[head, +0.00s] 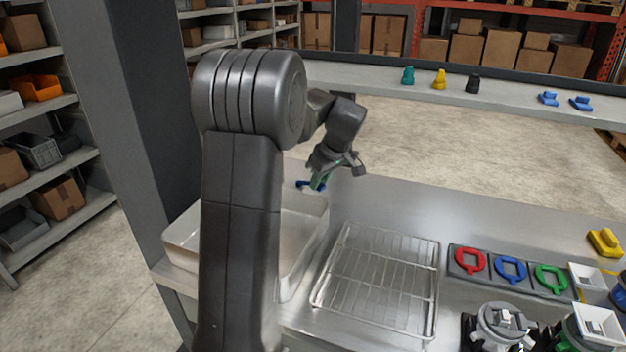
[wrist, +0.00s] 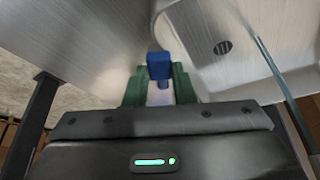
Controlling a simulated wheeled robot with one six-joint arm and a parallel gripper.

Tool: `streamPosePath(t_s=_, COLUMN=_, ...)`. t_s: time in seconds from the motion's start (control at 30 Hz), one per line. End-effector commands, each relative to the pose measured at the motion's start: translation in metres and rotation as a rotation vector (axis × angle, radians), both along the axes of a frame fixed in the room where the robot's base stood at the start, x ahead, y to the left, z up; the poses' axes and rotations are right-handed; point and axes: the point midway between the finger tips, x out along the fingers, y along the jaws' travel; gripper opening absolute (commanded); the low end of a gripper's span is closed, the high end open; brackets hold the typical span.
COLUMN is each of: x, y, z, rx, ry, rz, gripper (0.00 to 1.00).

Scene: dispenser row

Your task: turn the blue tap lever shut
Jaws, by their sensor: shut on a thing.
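The blue tap lever (head: 303,184) stands by the rear edge of the sink in the head view, partly hidden by my gripper. In the wrist view the blue lever (wrist: 159,66) sits between my two green fingertips. My gripper (head: 319,182) reaches down to it from above and is shut on it. The wrist view shows my gripper (wrist: 159,88) with one finger on each side of the blue part. The lever's lower parts and the spout are hidden or too small to make out.
The sink (head: 180,258) lies below, partly behind my arm; its drain (wrist: 222,47) shows in the wrist view. A wire rack (head: 384,276) lies right of it. Red, blue and green ring pieces (head: 510,269) sit farther right. A shelf (head: 420,92) with small coloured parts runs behind.

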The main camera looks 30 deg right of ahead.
Motion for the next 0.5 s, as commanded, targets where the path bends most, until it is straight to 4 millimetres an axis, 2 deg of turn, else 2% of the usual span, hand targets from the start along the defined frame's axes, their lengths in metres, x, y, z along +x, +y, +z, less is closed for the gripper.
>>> streamPosePath(t_s=0.2, x=0.006, y=-0.014, z=0.002, rx=-0.003, ry=-0.002, rz=0.156, gripper=0.00)
streamPosePath(t_s=0.5, x=0.011, y=-0.024, z=0.002, rx=-0.003, ry=-0.002, rz=0.283, gripper=0.00)
